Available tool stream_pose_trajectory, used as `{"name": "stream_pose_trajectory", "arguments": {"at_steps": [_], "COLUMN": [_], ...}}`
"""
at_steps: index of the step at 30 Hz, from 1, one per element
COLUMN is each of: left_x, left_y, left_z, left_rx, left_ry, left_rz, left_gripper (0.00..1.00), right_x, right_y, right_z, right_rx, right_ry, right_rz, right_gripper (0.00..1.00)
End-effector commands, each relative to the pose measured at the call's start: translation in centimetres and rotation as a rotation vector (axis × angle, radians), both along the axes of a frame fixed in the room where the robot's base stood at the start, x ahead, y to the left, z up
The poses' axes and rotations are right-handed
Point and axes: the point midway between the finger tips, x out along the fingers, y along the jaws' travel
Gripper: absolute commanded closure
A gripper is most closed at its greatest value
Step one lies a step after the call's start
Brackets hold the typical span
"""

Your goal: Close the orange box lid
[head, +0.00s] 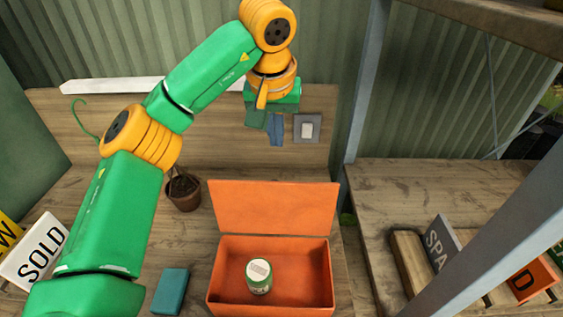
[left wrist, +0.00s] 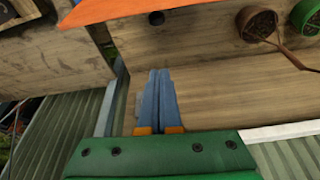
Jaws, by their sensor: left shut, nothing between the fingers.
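The orange box (head: 319,270) stands on the wooden bench in the lower middle of the head view. Its orange lid (head: 272,207) is open and stands up at the back edge. A green can with a pale top (head: 258,277) is inside the box. My left gripper (head: 276,143) is above and behind the lid, apart from it, near the back board. In the left wrist view its blue fingers (left wrist: 160,72) are together with nothing between them. An orange edge, likely the lid, shows in the left wrist view (left wrist: 115,10). My right gripper is not in view.
A plant pot (head: 184,194) stands left of the lid, and a teal block (head: 170,291) lies left of the box. A SOLD sign (head: 40,252) is at far left. A grey metal post (head: 366,80) rises at right. A wall switch (head: 307,129) is beside my left gripper.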

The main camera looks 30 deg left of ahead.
Motion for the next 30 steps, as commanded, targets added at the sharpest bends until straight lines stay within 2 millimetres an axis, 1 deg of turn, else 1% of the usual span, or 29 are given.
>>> {"name": "stream_pose_trajectory", "arguments": {"at_steps": [1, 4, 11, 12, 15, 18, 22, 30], "left_x": [0.2, 0.8, 2.3, 1.5, 0.0, -0.9, -1.4, -1.5], "left_y": [0.1, 0.4, 0.9, 0.5, -0.1, -0.5, -0.6, -0.6], "left_z": [-1.2, -3.3, -7.7, -7.3, -7.2, -7.3, -7.4, -7.5], "left_rx": [-0.002, -0.002, -0.002, -0.002, -0.003, -0.003, -0.004, -0.004], "left_ry": [0.005, 0.007, 0.005, 0.001, 0.001, 0.001, 0.001, 0.001], "left_rz": [0.0, 0.001, 0.001, -0.005, -0.004, -0.002, 0.001, 0.001], "left_gripper": [1.0, 1.0, 1.0, 1.0, 1.0, 1.0, 1.0, 1.0], "right_x": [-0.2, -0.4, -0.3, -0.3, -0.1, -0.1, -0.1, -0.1], "right_y": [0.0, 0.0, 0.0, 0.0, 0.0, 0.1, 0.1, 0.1], "right_z": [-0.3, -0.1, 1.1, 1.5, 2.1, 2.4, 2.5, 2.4], "right_rx": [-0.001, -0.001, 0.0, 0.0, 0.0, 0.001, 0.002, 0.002], "right_ry": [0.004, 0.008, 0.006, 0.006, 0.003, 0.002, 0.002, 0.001], "right_rz": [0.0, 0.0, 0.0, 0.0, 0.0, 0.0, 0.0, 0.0], "right_gripper": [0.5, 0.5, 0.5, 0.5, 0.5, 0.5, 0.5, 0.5]}}
